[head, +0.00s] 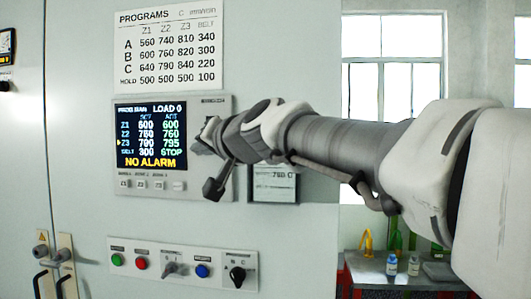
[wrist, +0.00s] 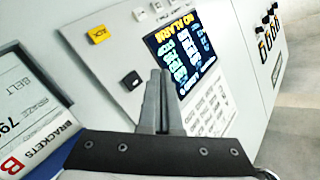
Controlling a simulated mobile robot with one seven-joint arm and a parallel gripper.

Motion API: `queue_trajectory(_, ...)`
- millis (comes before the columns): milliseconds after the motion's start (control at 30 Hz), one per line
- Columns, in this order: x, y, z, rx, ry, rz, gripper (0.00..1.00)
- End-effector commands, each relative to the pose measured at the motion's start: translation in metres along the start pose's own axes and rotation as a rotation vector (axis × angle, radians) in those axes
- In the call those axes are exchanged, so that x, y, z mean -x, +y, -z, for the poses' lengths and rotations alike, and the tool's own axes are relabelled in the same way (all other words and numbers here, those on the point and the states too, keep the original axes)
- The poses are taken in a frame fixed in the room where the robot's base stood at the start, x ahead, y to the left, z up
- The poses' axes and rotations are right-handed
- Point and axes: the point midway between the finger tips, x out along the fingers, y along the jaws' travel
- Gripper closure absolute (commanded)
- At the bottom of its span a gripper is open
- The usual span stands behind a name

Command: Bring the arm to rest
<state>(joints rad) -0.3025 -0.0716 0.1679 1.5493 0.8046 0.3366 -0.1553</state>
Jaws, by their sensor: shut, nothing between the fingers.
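My gripper (head: 203,140) is at the control panel on the pale cabinet, in front of the right edge of the display unit. In the wrist view my gripper (wrist: 161,85) shows two fingers closed together with nothing between them. The lit screen (head: 152,136) reads NO ALARM, LOAD 0 and belt STOP, with a marker by Z3. The screen also shows in the wrist view (wrist: 180,48), tilted. I cannot tell whether the fingertips touch the panel. My arm reaches in from the right and hides part of the display unit's right edge.
A programs chart (head: 168,50) is above the screen. A button strip (head: 183,264) with green, red and blue buttons and knobs is below. A small framed card (head: 273,184) is partly behind my arm. A bench (head: 400,275) with small bottles stands at lower right. Door handles (head: 53,262) are at lower left.

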Motion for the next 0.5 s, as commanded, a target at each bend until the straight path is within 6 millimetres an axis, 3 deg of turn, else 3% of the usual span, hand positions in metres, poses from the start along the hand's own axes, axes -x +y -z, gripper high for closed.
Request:
queue_trajectory(167,0.006,0.007,-0.004,0.013,-0.011,-0.017,1.0)
queue_trajectory(267,0.025,0.029,-0.017,0.05,-0.05,-0.074,1.0)
queue_trajectory(367,0.059,0.069,-0.042,0.102,-0.12,-0.175,1.0)
queue_trajectory(500,0.124,0.136,-0.092,0.161,-0.25,-0.354,1.0)
